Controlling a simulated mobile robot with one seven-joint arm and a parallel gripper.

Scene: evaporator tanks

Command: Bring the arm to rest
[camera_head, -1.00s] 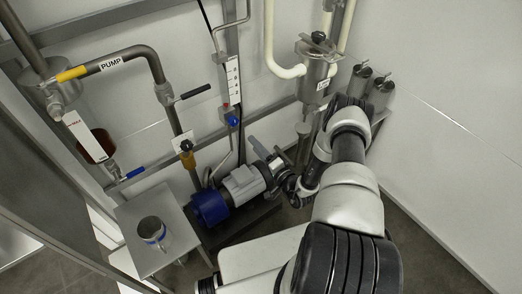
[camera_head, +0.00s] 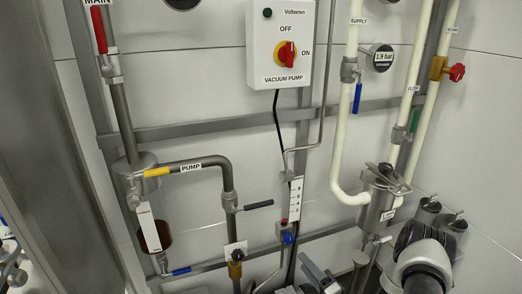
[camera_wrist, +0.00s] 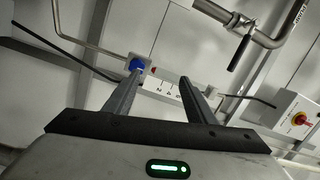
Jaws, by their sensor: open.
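My gripper (camera_wrist: 162,82) shows in the wrist view with its two dark fingers spread apart and nothing held between them. Behind the left fingertip is a blue knob (camera_wrist: 138,64); I cannot tell the exact gap. A white scale plate (camera_wrist: 168,87) lies behind the space between the fingers. In the head view, part of my arm (camera_head: 421,268) shows at the bottom right, in front of the wall piping. The blue knob also shows there (camera_head: 288,238), below the scale plate (camera_head: 296,199).
The vacuum pump switch box (camera_head: 281,45) hangs on the wall; its red switch points towards ON. Pipes with a yellow-handled valve (camera_head: 157,172) and a black-handled valve (camera_head: 259,205) are left of centre. A steel strainer-like vessel (camera_head: 378,205) and cream pipes (camera_head: 341,130) stand near my arm.

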